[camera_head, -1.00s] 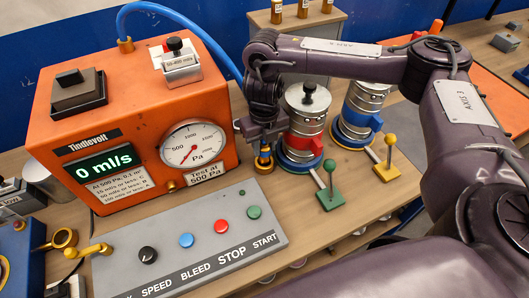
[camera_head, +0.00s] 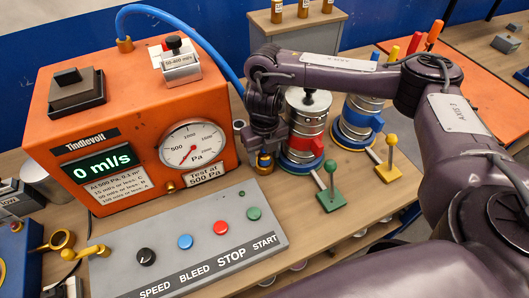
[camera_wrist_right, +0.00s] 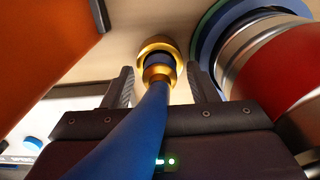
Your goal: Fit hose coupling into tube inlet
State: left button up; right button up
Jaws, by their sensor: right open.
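The brass hose coupling (camera_wrist_right: 157,74) sits on the end of the blue hose (camera_wrist_right: 140,120), which runs between my right gripper's fingers in the right wrist view. Just beyond it is a larger brass ring with a blue inside, which looks like the tube inlet (camera_wrist_right: 158,44). The coupling lines up with this ring; how deep it sits cannot be told. My right gripper (camera_wrist_right: 160,76) is open, its fingers apart on either side of the coupling. In the head view, my right gripper (camera_head: 264,145) points down over the brass fitting (camera_head: 264,167), partly hiding it. My left gripper is not seen.
The orange tester (camera_head: 130,130) with its gauge stands close left of the gripper. A red-banded metal cylinder (camera_head: 305,125) stands close right, with green (camera_head: 330,190) and yellow (camera_head: 386,165) levers nearby. The grey button panel (camera_head: 190,245) lies in front.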

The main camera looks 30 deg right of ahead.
jog(key=shift+r, duration=0.65)
notch_tip(320, 180, up, 11)
jog(key=p, duration=0.2)
jog(key=shift+r, duration=0.1)
